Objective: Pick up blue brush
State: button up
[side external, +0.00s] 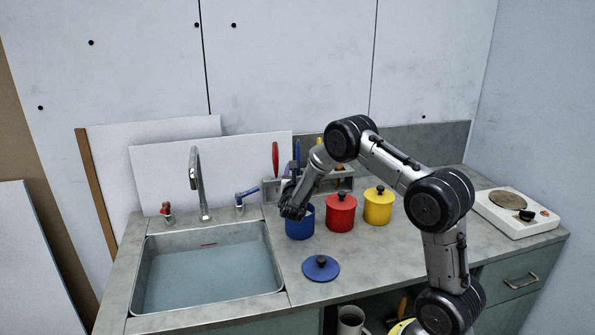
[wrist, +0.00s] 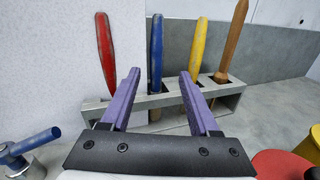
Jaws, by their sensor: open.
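The blue brush (wrist: 156,55) stands upright in a slotted grey holder (wrist: 231,101), seen by its handle in the wrist view. In the side view its blue handle (side external: 297,152) shows behind my gripper. My gripper (wrist: 160,80) is open and empty, with its two purple fingers pointing toward the holder. The blue handle lies between the fingers in the picture, beyond the tips as far as I can tell. In the side view my gripper (side external: 293,205) is above the blue pot (side external: 300,228). The brush's lower end is mostly hidden by the holder.
A red handle (wrist: 105,50), a yellow handle (wrist: 199,48) and a wooden handle (wrist: 233,42) stand in the same holder. A red pot (side external: 341,215) and a yellow pot (side external: 378,208) stand right of the blue pot. A blue lid (side external: 321,268) lies in front. The sink (side external: 208,270) is left.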

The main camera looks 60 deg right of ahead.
aim_at(297, 158)
jog(key=x, duration=0.8)
jog(key=shift+w+a+r, duration=0.1)
jog(key=shift+w+r, duration=0.15)
jog(key=shift+r, duration=0.05)
grip_shut()
